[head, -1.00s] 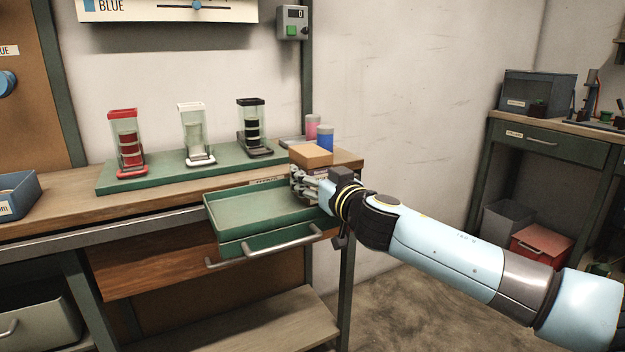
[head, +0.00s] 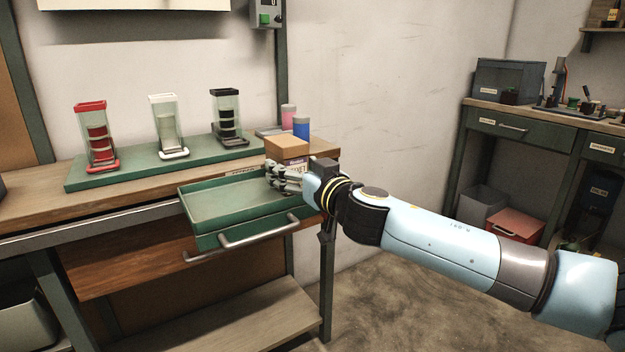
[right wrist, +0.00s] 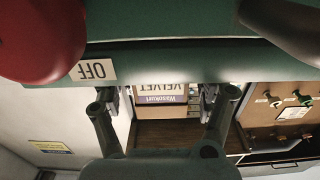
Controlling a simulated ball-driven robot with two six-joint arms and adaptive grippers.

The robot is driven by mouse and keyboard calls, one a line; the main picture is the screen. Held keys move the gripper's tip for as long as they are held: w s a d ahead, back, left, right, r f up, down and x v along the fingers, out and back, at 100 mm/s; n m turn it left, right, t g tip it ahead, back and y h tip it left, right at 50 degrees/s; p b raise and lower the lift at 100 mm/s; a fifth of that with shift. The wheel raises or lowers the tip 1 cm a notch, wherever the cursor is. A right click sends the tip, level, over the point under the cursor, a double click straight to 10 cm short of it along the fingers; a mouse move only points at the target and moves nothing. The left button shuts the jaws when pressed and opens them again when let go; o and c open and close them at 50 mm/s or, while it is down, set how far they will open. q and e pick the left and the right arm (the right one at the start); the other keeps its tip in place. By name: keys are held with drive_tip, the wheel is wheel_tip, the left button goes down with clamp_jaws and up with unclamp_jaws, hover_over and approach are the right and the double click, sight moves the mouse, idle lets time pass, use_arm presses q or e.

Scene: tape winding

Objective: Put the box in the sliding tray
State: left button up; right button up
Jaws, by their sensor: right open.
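The box (head: 287,147) is brown with a pale printed label. It stands on the right end of the wooden bench, just behind the tray. The green sliding tray (head: 205,215) is pulled out from the bench, and its visible floor is empty. My right gripper (head: 283,178) is open, in front of the box near the tray's back right corner. In the right wrist view the box (right wrist: 162,95) appears upside down, reading VELVET, between the spread fingers (right wrist: 165,104). I cannot tell whether they touch it. My left gripper is not in view.
Red (head: 97,140), white (head: 167,130) and black (head: 227,120) dispensers stand on a green board behind the tray. A blue cylinder (head: 301,127) and a pink one (head: 288,117) stand behind the box. A tray handle (head: 240,240) sticks out in front.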

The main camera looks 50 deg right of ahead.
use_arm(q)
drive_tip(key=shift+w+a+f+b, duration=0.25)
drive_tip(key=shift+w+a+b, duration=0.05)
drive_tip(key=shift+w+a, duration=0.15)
use_arm(e)
drive_tip(key=v, duration=0.9)
drive_tip(key=shift+s, duration=0.2)
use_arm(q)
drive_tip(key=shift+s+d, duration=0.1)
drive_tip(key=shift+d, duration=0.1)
